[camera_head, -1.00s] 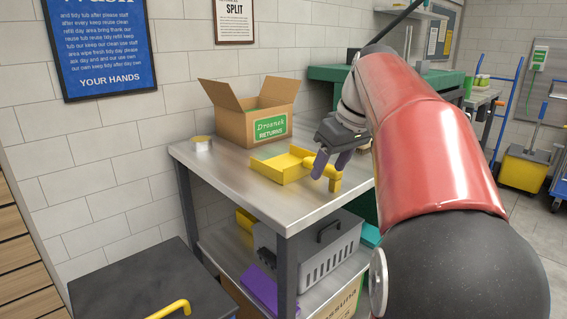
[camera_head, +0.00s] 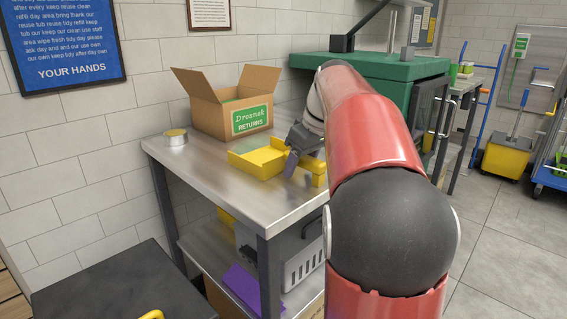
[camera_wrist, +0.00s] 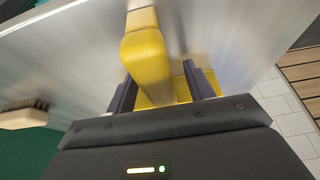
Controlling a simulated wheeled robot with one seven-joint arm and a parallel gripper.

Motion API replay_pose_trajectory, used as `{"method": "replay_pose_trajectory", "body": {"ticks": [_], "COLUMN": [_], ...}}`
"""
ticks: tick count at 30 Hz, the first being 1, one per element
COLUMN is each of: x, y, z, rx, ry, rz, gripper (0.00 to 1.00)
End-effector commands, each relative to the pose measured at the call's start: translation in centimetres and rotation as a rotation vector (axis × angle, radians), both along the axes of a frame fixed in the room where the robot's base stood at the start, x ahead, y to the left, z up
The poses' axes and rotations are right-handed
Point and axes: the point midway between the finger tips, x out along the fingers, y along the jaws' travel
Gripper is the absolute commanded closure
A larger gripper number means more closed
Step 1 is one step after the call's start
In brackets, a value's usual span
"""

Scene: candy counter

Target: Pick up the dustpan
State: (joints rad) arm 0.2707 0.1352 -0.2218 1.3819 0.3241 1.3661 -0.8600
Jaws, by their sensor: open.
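The yellow dustpan (camera_head: 258,159) lies on the steel table top in the head view, its pan to the left and its handle to the right, partly hidden by my gripper. My gripper (camera_head: 291,163) is open at the handle end. In the wrist view, the yellow handle of the dustpan (camera_wrist: 147,58) runs between the two dark fingers of my gripper (camera_wrist: 160,92), with a gap on each side near the tips. Part of the yellow pan shows beyond the fingers. I cannot tell whether either finger touches it.
An open cardboard box (camera_head: 232,112) labelled returns stands behind the dustpan on the steel table (camera_head: 208,180). A brush (camera_wrist: 25,114) lies at the left in the wrist view. A lower shelf holds a grey crate (camera_head: 303,265).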

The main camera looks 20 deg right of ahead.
Motion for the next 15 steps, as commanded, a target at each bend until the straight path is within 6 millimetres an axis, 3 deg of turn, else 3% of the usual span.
{"method": "replay_pose_trajectory", "body": {"ticks": [15], "x": [-0.02], "y": [-0.02], "z": [-0.35], "rx": [0.0], "ry": [0.0], "rz": [-0.001], "gripper": [0.47]}}
